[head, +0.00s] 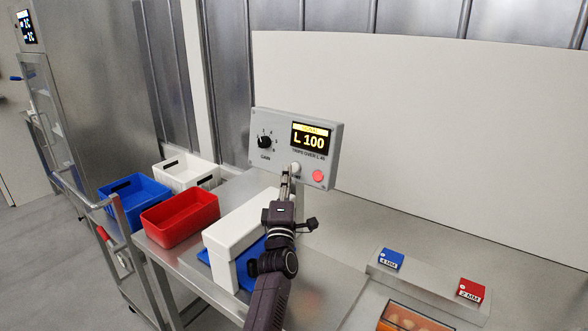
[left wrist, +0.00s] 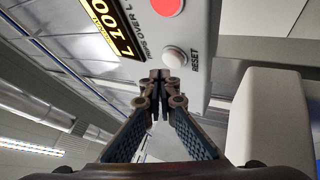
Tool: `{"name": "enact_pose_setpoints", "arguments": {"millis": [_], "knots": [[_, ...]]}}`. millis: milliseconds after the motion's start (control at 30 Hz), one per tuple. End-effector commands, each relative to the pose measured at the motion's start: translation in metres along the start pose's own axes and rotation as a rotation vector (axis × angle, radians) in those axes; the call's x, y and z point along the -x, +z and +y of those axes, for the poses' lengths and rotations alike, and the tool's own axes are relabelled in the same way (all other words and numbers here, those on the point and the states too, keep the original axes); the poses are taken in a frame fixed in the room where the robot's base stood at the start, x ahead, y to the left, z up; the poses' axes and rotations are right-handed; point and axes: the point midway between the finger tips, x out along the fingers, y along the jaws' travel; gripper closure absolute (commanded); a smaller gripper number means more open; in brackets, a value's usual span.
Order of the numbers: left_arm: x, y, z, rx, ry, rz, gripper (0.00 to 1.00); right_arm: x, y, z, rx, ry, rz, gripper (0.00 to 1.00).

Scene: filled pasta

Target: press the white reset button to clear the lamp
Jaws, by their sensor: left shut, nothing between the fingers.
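A grey control box (head: 330,150) carries a dial (head: 265,142), a lit display (head: 310,139) reading "L 100", and a red round lamp or button (head: 318,176). The white reset button (head: 296,167) sits on its lower face, partly hidden by my gripper. In the left wrist view the white button (left wrist: 174,57) shows beside the word RESET, with the red disc (left wrist: 167,6) above it. My left gripper (head: 286,172) is shut and empty. Its fingertips (left wrist: 160,76) are close to the button, just below it in that view; I cannot tell whether they touch. My right gripper is not in view.
A white box (head: 235,225) stands left of my arm on the steel table, with blue under it. Red (head: 180,218), blue (head: 133,200) and white bins stand further left. Blue (head: 391,259) and red (head: 471,290) labelled blocks lie at right. A white panel stands behind.

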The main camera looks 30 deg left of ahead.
Motion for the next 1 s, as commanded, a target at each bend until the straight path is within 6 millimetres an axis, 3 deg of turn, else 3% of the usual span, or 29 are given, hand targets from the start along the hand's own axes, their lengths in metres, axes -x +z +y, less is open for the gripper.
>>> {"name": "enact_pose_setpoints", "arguments": {"millis": [1000], "knots": [[-0.0037, 0.0032, -0.0045, 0.0, 0.0, 0.0, 1.0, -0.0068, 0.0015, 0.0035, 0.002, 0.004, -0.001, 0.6]]}}
